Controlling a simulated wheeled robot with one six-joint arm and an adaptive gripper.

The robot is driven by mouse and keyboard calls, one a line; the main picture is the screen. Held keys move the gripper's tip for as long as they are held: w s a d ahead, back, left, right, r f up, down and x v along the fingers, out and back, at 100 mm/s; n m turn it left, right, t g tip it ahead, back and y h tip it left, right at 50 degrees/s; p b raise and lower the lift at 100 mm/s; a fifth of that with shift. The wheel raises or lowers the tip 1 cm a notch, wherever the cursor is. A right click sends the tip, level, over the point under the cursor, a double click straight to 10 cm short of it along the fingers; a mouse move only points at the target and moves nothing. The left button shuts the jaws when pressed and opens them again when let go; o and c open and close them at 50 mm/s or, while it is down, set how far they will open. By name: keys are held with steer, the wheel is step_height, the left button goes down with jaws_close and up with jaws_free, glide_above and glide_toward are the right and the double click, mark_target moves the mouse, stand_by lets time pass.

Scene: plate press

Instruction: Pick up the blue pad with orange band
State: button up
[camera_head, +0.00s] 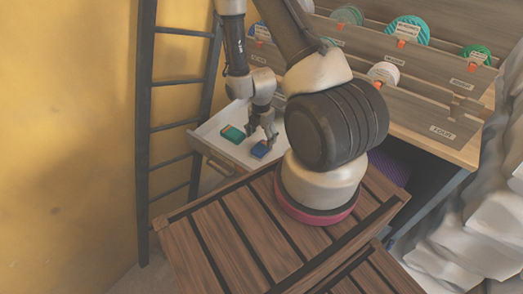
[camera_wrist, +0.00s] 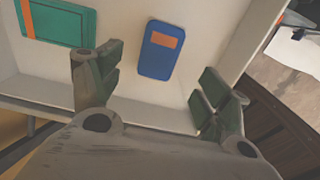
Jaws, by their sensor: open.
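The blue pad with an orange band (camera_wrist: 160,55) lies flat on the white floor of an open drawer. In the wrist view it lies upper middle, beyond and between my fingertips, and nothing covers it. In the head view the blue pad (camera_head: 261,149) is partly hidden by my gripper (camera_head: 262,139), which hangs over it. In the wrist view my gripper (camera_wrist: 157,92) is open, one finger on each side, with nothing between the fingers. How far the fingertips are above the pad I cannot tell.
A green pad with an orange band (camera_wrist: 62,23) lies left of the blue one. The drawer's front wall (camera_head: 210,150) is close to my gripper. A dark ladder (camera_head: 175,110) stands at left. Racks with round plates (camera_head: 408,30) stand at the back right.

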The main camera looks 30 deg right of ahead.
mark_target(260, 148)
step_height(260, 148, down, 8)
steer(key=shift+w+a+r, duration=0.1)
steer(key=shift+r, duration=0.1)
steer(key=c, duration=1.2)
step_height(260, 148, up, 10)
steer(key=shift+r, duration=0.1)
steer(key=o, duration=0.3)
steer(key=shift+c, duration=0.5)
